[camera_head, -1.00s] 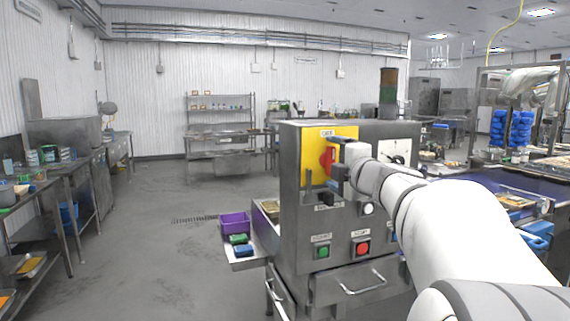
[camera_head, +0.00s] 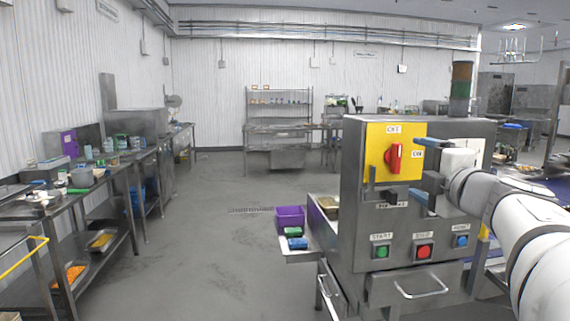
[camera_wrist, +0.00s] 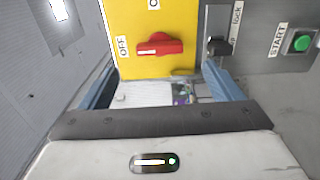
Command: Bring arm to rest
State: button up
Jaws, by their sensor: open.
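My gripper (camera_head: 422,174) is open and empty in front of the steel control cabinet (camera_head: 352,200), just right of the red rotary switch (camera_head: 393,158) on its yellow panel. The fingers are blue and apart from the switch. In the wrist view the open fingers (camera_wrist: 158,88) spread at either side, with the red switch (camera_wrist: 160,48) above the gap between them. My white arm reaches in from the lower right and hides part of the cabinet's right side.
Below the switch are a black lock knob (camera_head: 392,196), green (camera_head: 381,252), red (camera_head: 424,251) and blue (camera_head: 460,241) buttons, and a drawer handle (camera_head: 421,291). A purple bin (camera_head: 289,219) stands left of the cabinet. Steel tables (camera_head: 120,165) line the left wall; open floor (camera_head: 205,250) lies between.

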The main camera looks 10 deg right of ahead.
jog(key=s+a+f+m+g+h+p, duration=0.1)
jog(key=a+f+m+g+h, duration=0.15)
jog(key=f+m, duration=0.5)
jog(key=s+a+f+m+g+h+p, duration=0.1)
jog(key=s+f+m+g+h, duration=0.2)
jog(key=f+m, duration=0.45)
jog(key=s+a+f+m+g+y, duration=0.3)
jog(key=s+a+f+g+y, duration=0.2)
jog(key=s+a+f+g, duration=0.5)
jog(key=s+a+f, duration=0.4)
jog(key=f, duration=0.2)
jog(key=shift+s+a+m, duration=0.15)
jog(key=shift+a+m, duration=0.15)
jog(key=shift+a, duration=0.05)
